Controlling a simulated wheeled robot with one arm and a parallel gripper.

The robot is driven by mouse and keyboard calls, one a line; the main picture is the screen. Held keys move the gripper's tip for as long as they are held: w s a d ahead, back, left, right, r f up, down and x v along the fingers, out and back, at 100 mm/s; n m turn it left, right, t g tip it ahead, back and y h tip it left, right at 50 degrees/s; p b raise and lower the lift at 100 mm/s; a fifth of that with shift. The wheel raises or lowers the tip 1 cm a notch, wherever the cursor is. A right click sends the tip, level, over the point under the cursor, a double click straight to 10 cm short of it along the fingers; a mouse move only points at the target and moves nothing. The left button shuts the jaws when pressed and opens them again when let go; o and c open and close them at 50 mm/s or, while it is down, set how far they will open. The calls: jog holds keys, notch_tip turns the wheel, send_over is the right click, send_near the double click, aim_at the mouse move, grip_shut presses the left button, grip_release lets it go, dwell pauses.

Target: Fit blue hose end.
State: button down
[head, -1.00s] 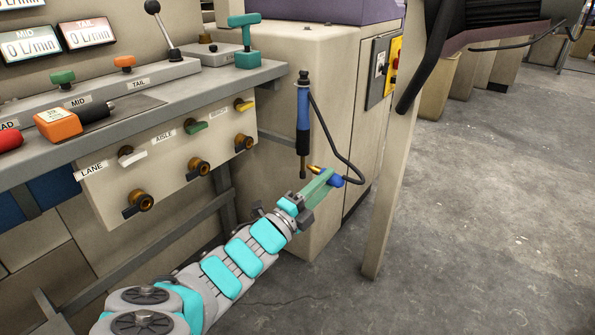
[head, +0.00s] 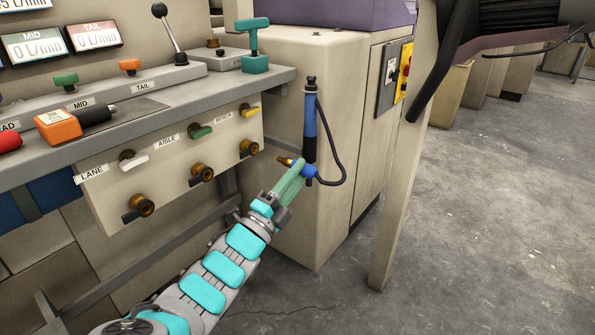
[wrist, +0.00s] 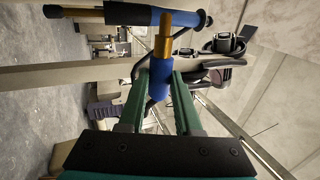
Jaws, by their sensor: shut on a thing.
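My gripper (head: 294,176), with green fingers, is shut on the blue hose end (head: 309,171). In the wrist view the blue hose end (wrist: 159,84) sits between the fingertips of my gripper (wrist: 158,100), its brass tip (wrist: 164,36) pointing away from the palm. In the head view the brass tip (head: 286,161) points left toward the panel (head: 172,190). The panel has three brass ports: LANE (head: 141,205), AISLE (head: 202,173) and BENCH (head: 248,148). The held end is right of the BENCH port and apart from it.
A blue and black tool (head: 311,125) hangs upright at the cabinet corner, with a dark hose (head: 340,150) looping down to the held end. White (head: 134,160), green (head: 201,132) and yellow (head: 250,112) levers stick out above the ports. A beige post (head: 398,210) stands right.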

aim_at(280, 161)
jog(key=shift+r+p, duration=0.25)
jog(key=shift+p, duration=0.15)
jog(key=shift+w+a+f+p, duration=0.15)
jog(key=shift+w+a+p, duration=0.9)
jog(key=shift+p, duration=0.65)
jog(key=shift+w+a+f+p, duration=0.1)
jog(key=shift+w+a+p, duration=0.6)
jog(key=shift+a+p, duration=0.8)
jog(key=shift+d, duration=0.25)
jog(key=shift+p, duration=1.1)
jog(key=shift+w+a+p, duration=0.95)
jog(key=shift+a+p, duration=0.3)
jog(key=shift+p, duration=0.3)
jog(key=c, duration=0.5)
grip_release()
jog(key=shift+a, duration=0.1)
